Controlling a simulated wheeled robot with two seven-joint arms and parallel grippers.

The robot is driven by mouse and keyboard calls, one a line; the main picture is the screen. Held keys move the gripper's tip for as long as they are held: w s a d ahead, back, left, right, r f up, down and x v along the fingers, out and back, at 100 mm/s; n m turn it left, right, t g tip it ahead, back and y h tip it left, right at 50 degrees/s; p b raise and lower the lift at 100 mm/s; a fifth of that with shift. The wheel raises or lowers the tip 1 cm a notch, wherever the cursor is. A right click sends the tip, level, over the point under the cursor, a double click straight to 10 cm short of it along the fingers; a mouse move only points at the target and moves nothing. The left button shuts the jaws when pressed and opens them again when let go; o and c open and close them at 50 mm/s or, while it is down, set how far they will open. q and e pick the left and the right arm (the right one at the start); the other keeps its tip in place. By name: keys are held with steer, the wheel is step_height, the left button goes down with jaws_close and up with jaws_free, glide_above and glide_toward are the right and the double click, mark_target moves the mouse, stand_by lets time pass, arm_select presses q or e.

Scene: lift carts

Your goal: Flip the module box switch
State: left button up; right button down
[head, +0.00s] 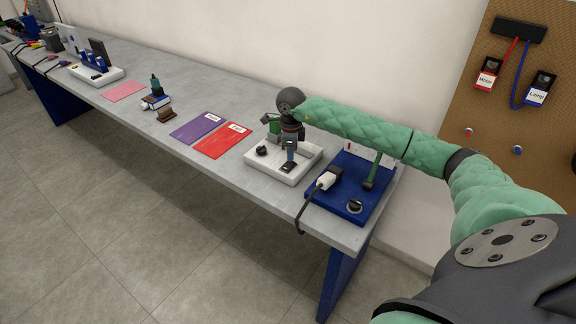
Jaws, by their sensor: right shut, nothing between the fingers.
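A white box (252,163) stands on the bench, carrying a black knob (262,151) and an upright blue-grey part with a dark foot (288,168). Beside it on the right is a blue box (334,206) with a green lever (373,170), a white plug and a round dial (355,206). I cannot tell for sure which is the module box. My right gripper (291,139) points down over the back of the white box and is shut with nothing in it. Its fingertips are small and partly hidden, so contact is unclear. My left gripper is out of view.
A red sheet (222,140) and a purple sheet (195,127) lie left of the white box on the grey bench (178,80). A black cable (304,208) hangs over the front edge. A pegboard (490,130) with wired modules is at the right.

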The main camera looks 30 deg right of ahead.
steer(key=shift+f+b, duration=0.55)
steer(key=shift+f, duration=0.15)
stand_by(0.5)
steer(key=shift+r+p, duration=0.6)
steer(key=shift+r, duration=2.9)
